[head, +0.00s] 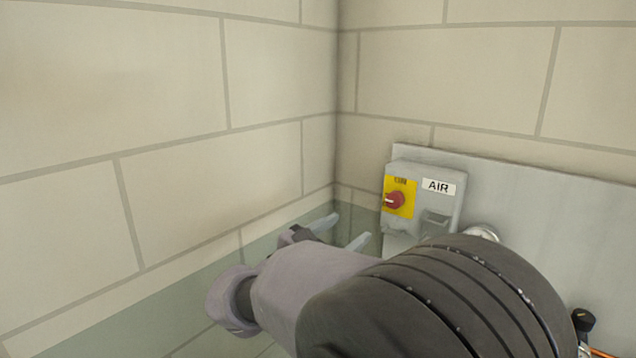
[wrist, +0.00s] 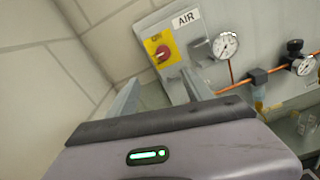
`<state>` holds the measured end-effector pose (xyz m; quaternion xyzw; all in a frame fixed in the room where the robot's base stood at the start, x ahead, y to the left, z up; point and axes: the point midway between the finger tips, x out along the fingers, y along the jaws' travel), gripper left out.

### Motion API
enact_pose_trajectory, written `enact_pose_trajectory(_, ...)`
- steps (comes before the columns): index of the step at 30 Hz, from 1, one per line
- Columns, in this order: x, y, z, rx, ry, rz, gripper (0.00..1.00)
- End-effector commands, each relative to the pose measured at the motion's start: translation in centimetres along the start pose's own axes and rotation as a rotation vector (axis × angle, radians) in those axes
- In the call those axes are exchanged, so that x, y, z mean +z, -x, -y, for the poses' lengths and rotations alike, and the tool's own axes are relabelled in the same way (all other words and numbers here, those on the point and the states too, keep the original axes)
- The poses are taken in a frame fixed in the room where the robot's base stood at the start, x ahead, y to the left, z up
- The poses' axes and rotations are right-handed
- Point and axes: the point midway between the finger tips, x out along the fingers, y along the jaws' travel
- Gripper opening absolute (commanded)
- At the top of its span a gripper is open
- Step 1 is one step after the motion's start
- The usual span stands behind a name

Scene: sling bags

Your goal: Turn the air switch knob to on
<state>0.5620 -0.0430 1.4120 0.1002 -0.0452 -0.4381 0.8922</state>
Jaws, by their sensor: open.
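The air switch is a grey box with a white AIR label (head: 438,187) on a panel near the corner. Its red knob (head: 396,201) sits on a yellow plate (head: 402,185). My gripper (head: 343,230) is open and empty, left of and below the switch in the head view. In the wrist view its two fingers (wrist: 160,88) point up toward the box, with the knob seen beyond and between them. No finger visibly touches the knob.
A round gauge (wrist: 225,45) is right of the switch, with a second gauge (wrist: 303,66) farther right. An orange pipe (wrist: 232,88) and a black-topped regulator (wrist: 294,47) are on the grey panel. A tiled wall (head: 200,190) stands close on the left.

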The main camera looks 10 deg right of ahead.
Motion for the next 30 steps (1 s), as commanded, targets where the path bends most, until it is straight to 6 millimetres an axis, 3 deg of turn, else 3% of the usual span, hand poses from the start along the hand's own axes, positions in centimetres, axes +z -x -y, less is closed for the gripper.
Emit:
enact_pose_trajectory(5,0.0,-2.7,-0.1,0.002,0.007,0.007,0.59)
enact_pose_trajectory(12,0.0,-10.1,-0.1,0.001,0.005,0.006,0.59)
enact_pose_trajectory(18,0.1,-15.0,-0.1,0.002,0.004,0.005,0.59)
enact_pose_trajectory(24,0.1,-17.1,-0.2,0.005,0.004,0.004,0.59)
enact_pose_trajectory(30,0.1,-17.4,-0.2,0.006,0.003,0.004,0.59)
